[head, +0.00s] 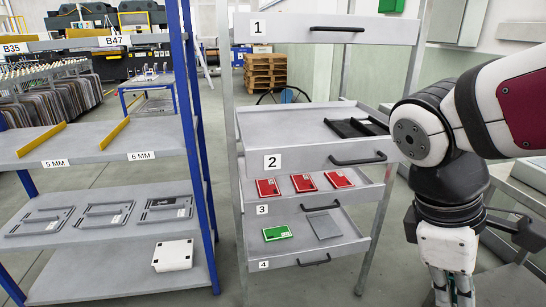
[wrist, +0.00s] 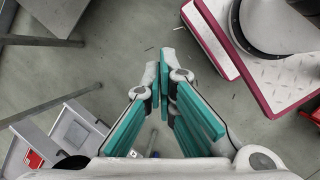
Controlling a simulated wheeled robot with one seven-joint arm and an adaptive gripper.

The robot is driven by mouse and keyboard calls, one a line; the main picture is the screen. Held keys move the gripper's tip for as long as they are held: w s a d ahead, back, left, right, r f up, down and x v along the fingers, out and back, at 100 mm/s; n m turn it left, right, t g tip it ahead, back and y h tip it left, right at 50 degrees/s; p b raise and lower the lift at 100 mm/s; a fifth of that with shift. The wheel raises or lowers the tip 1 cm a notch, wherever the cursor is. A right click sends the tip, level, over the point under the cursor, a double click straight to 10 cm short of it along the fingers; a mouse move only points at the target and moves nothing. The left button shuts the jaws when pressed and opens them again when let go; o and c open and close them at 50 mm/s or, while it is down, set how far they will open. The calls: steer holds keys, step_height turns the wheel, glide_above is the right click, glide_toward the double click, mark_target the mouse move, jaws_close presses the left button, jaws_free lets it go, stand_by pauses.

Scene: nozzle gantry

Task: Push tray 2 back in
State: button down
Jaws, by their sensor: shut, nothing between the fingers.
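Tray 2 (head: 308,158) is a grey tray in the rack in the head view, marked with a "2" label. It stands drawn out toward me, with its inside showing. A black handle (head: 358,162) is on its front, and a black slotted part (head: 356,127) lies in its back right. My gripper (head: 455,297) hangs fingers down at the lower right, to the right of the rack and apart from tray 2. In the wrist view its teal-padded fingers (wrist: 164,62) meet at the tips with nothing between them. Its fingertips are partly cut off in the head view.
Tray 1 (head: 340,29) is above. Below are tray 3 (head: 325,194) with red boxes and tray 4 (head: 300,250) with a green box and grey plate. The rack's right post (head: 378,235) stands between the trays and my gripper. A blue-posted shelf (head: 100,238) is left.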

steer(key=w+a+r+n+t+h+p, duration=0.1)
steer(key=w+a+n+t+h+p, duration=0.1)
steer(key=w+a+n+h+p, duration=0.45)
steer(key=w+a+r+n+t+h+p, duration=0.1)
steer(key=w+a+n+t, duration=0.15)
steer(key=w+n, duration=0.65)
steer(key=w+a+f+n+t+y+p, duration=0.1)
steer(key=a+f+n+t+y+p, duration=0.15)
steer(key=a+n+t+p, duration=1.35)
steer(key=n+g+b, duration=0.4)
steer(key=n+b, duration=0.2)
steer(key=b, duration=0.3)
glide_toward(272, 164)
steer(key=x, duration=0.4)
steer(key=shift+s+d+f, duration=0.1)
steer(key=shift+s+d, duration=0.1)
steer(key=shift+d, duration=0.2)
steer(key=shift+w+a, duration=0.1)
steer(key=shift+w, duration=0.4)
